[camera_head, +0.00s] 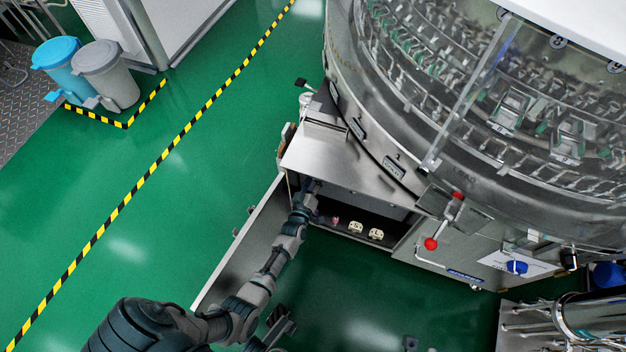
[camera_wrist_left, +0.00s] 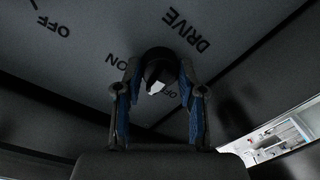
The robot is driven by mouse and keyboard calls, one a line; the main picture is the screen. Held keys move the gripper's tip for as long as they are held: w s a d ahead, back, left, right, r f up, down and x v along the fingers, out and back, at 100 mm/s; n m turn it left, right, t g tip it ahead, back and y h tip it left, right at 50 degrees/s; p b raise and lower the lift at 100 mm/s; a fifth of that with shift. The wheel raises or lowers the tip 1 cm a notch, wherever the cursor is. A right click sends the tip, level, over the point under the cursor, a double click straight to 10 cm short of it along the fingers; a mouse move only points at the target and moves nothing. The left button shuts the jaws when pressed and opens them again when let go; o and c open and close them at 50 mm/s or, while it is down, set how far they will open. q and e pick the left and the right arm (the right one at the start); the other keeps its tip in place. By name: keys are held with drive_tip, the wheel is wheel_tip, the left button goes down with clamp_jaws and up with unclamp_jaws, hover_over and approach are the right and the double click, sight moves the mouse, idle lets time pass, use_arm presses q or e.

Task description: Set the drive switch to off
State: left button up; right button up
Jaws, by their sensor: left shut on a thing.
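In the left wrist view, a dark round drive switch knob (camera_wrist_left: 160,66) with a white mark sits on a grey panel (camera_wrist_left: 95,40). Which label the white mark points at is unclear. In the head view, my left gripper (camera_head: 308,192) is inside the open cabinet under the machine, and the knob is hidden there. Small dark parts at the bottom edge may be my right gripper (camera_head: 410,343).
The cabinet's open door (camera_head: 243,245) stands left of my left arm. White sockets (camera_head: 356,227) are inside the cabinet.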

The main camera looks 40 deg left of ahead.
use_arm(q)
drive_tip(key=shift+f+n+h+b, duration=0.15)
drive_tip(key=shift+n+h+b, duration=0.15)
drive_tip(key=shift+n, duration=3.7)
drive_tip(key=o, duration=1.1)
drive_tip(key=shift+a, duration=0.1)
drive_tip(key=shift+o, duration=0.2)
drive_tip(key=shift+s, duration=0.1)
drive_tip(key=v, duration=1.1)
drive_tip(key=shift+s, duration=0.35)
